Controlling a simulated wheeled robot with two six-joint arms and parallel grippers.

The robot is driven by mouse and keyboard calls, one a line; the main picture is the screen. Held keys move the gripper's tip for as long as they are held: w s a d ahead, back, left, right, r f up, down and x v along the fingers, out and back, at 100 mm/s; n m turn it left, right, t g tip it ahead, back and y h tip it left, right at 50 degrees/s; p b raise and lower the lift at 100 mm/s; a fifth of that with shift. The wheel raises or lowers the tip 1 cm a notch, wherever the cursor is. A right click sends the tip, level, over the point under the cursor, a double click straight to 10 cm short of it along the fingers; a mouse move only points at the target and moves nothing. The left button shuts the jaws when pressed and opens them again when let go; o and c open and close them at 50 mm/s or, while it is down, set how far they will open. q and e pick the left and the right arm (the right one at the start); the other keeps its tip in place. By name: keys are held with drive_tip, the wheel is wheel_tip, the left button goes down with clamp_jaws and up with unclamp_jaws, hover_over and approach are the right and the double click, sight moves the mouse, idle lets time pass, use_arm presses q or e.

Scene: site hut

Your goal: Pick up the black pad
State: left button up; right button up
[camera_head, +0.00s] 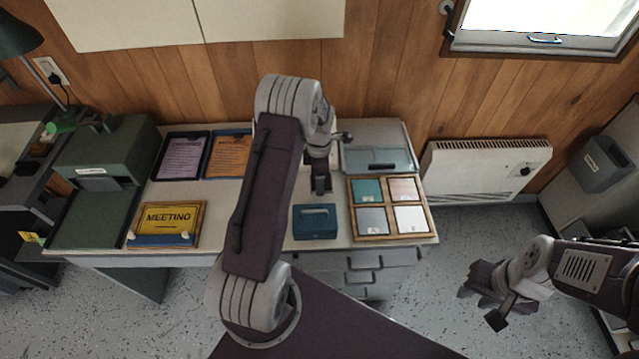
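I cannot make out a black pad for certain. A small dark shape (320,181) shows at the end of my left gripper, and I cannot tell whether it is a pad or the fingers. My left arm crosses the middle of the desk and hides part of it. The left gripper (320,187) points down over the desk, behind a blue case (315,222), and its opening is not clear. My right gripper (484,305) hangs over the floor at the right, away from the desk. Its fingers are apart and nothing shows between them.
A wooden tray (390,238) of coloured squares and a grey-blue case (379,160) sit right. A heater (480,170) stands beyond.

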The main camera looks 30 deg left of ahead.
use_arm(q)
drive_tip(key=w+d+r, duration=0.4)
drive_tip(key=d+r, duration=0.4)
drive_tip(key=d, duration=0.3)
